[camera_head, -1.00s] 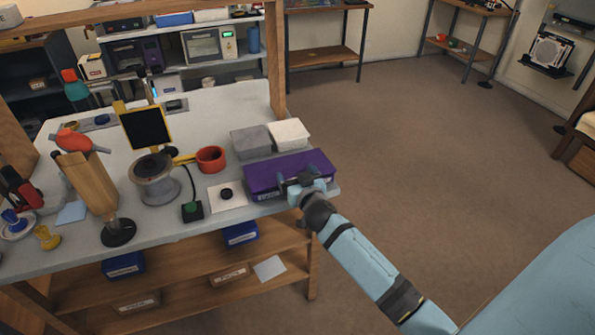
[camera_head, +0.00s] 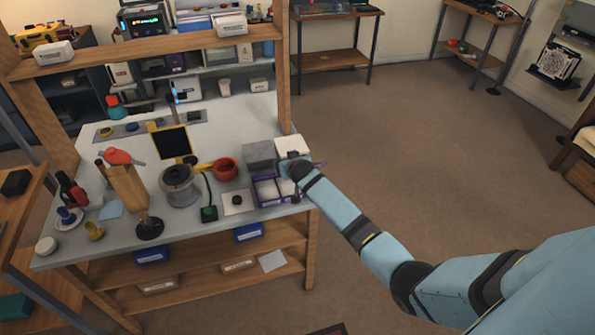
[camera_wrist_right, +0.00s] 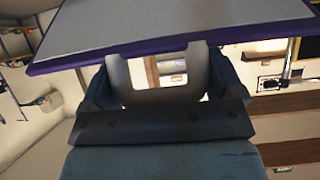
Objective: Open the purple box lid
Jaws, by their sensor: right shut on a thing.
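The purple box (camera_head: 267,204) stands at the right end of the workbench and is open, with pale compartments showing inside. Its lid is raised: in the right wrist view the purple-edged lid (camera_wrist_right: 170,27) spans the top, showing a pale grey face. My right gripper (camera_head: 294,168) is at the back right of the box and is shut on the lid's edge; the gripper also shows in the right wrist view (camera_wrist_right: 158,62). In the head view my gripper and arm hide most of the lid. My left gripper is not in view.
A grey block (camera_head: 259,153) and a white block (camera_head: 292,146) sit behind the box. Open floor (camera_head: 420,150) lies right of the bench.

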